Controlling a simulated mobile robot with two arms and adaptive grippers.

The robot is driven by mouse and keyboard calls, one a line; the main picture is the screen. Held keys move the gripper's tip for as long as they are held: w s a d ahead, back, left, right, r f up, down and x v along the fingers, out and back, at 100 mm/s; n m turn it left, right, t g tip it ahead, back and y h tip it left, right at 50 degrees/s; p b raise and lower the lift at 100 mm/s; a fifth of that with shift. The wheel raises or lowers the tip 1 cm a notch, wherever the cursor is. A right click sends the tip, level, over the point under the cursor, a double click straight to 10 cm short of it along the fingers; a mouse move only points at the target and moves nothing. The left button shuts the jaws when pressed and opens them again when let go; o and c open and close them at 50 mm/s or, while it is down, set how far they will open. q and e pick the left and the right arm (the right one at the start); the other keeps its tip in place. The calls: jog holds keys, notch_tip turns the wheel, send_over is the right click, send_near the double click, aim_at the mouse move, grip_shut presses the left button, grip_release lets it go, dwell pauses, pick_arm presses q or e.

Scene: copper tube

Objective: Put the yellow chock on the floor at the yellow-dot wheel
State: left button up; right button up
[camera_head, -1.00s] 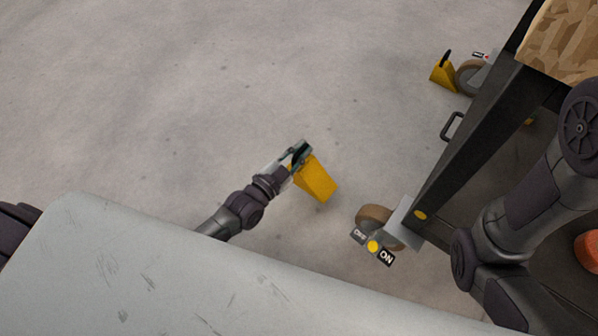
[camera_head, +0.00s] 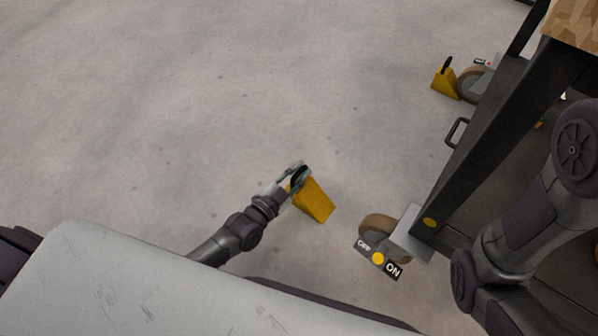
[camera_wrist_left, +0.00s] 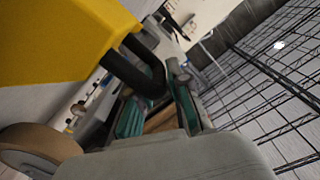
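The yellow chock (camera_head: 315,203), a wedge with a black loop handle, is at my left gripper (camera_head: 298,177) in the head view. The left gripper is shut on that handle; in the left wrist view the green-padded fingers (camera_wrist_left: 150,102) close around the handle, and the chock (camera_wrist_left: 60,38) fills the upper left. I cannot tell whether it touches the floor. The yellow-dot wheel (camera_head: 379,226) is a brown caster right of the chock, with a visible gap between. Its yellow dot (camera_head: 378,258) sits between OFF and ON labels. My right gripper is out of view.
The dark cart frame (camera_head: 485,150) with a side handle (camera_head: 456,132) stands at the right. Another yellow chock (camera_head: 445,82) sits beside its far wheel (camera_head: 473,84). Grey floor (camera_head: 200,110) is clear to the left. My right arm crosses the right side.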

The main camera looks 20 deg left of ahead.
pick_arm(q)
jog(key=shift+o, duration=1.3)
jog(key=shift+r, duration=0.15)
jog(key=p+v, duration=0.6)
jog(key=v, duration=0.6)
